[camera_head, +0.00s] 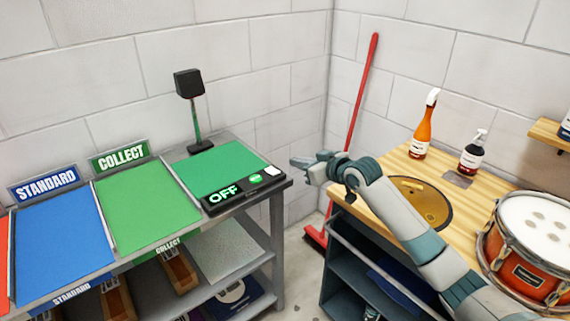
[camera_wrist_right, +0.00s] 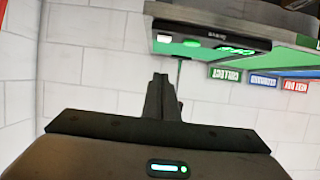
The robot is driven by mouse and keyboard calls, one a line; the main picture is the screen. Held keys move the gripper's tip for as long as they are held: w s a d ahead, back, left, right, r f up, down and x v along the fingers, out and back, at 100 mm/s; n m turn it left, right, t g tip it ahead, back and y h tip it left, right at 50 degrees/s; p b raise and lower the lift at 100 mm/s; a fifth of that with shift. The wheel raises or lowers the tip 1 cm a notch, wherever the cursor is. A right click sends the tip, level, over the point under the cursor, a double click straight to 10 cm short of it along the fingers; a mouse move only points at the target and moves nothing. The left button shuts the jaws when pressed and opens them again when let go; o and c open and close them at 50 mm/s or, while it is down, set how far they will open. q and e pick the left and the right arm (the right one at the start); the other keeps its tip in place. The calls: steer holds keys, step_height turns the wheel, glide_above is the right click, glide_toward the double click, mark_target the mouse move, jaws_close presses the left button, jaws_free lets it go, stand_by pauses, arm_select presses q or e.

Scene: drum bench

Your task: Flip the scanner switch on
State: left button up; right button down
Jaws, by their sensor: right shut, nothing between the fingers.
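The scanner has a green plate (camera_head: 215,168) on the grey bench, with a black box on a post (camera_head: 188,84) behind it. Its black front panel (camera_head: 216,210) shows a lit "OFF" (camera_head: 223,194), a small green light or button (camera_head: 256,179) and a white switch-like part (camera_head: 270,171) at the right end. The panel (camera_wrist_right: 205,47) also shows upside down in the right wrist view. My right gripper (camera_head: 297,162) is shut and empty, just right of the panel's white end and apart from it. It also shows in the wrist view (camera_wrist_right: 160,82). My left gripper is out of view.
A green COLLECT tray (camera_head: 145,205) and a blue STANDARD tray (camera_head: 60,245) lie left of the scanner. A red broom (camera_head: 361,90) leans in the corner. A wooden counter (camera_head: 400,165) with bottles, a gold disc and a drum (camera_head: 525,265) stands right.

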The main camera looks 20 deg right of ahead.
steer(key=shift+s+a+r, duration=0.1)
steer(key=shift+s, duration=0.05)
steer(key=p, duration=0.3)
glide_above(272, 170)
steer(key=s+d, duration=0.2)
steer(key=s, duration=0.2)
steer(key=f, duration=0.3)
steer(key=shift+w+a+f, duration=0.1)
steer(key=shift+a+f, duration=0.15)
step_height(272, 170, down, 3)
steer(key=shift+f+p, duration=0.1)
steer(key=shift+p, duration=0.25)
steer(key=shift+d+f, duration=0.1)
steer(key=shift+f, duration=0.4)
steer(key=shift+s, duration=0.2)
